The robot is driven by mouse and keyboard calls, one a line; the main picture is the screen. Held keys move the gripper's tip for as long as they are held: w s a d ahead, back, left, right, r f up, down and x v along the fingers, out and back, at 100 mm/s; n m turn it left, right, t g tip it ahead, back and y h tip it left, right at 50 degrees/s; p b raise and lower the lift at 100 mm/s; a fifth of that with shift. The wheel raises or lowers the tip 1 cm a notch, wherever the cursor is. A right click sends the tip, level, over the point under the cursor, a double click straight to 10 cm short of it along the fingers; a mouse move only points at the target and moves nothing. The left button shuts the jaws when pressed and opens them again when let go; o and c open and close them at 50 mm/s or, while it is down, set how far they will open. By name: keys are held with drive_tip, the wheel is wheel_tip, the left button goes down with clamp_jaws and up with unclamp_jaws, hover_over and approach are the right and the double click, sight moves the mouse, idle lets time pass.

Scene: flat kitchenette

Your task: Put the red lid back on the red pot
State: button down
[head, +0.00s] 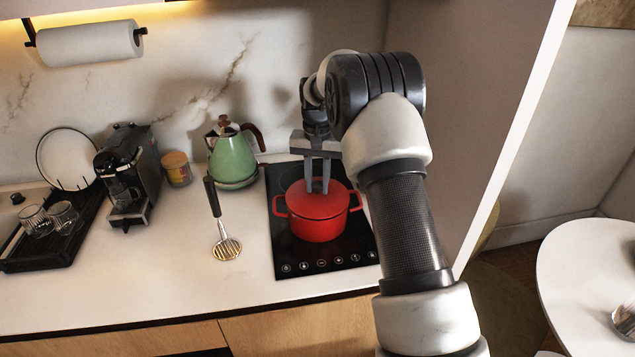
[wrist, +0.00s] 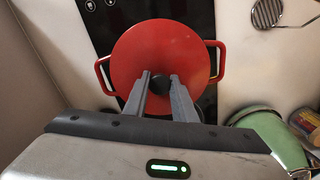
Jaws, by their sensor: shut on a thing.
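The red pot (head: 318,226) stands on the black cooktop, with a handle on each side. The red lid (head: 310,203) lies on top of the pot and looks level, covering its opening. In the wrist view the round lid (wrist: 140,50) fills the space between the pot's two handles (wrist: 103,75). My gripper (head: 317,190) points down at the lid's centre from above. Its two fingers (wrist: 160,88) are shut on the dark knob of the lid, which shows between the fingertips. The fingers hide part of the knob.
The black cooktop (head: 290,250) has free room in front of the pot. A green kettle (head: 232,155) stands to the left at the back. A masher (head: 226,245) lies on the counter left of the cooktop. A wall panel (head: 470,120) rises close on the right.

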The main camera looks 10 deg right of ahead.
drive_tip(key=shift+f, duration=0.15)
drive_tip(key=c, duration=1.5)
unclamp_jaws()
drive_tip(key=shift+o, duration=0.2)
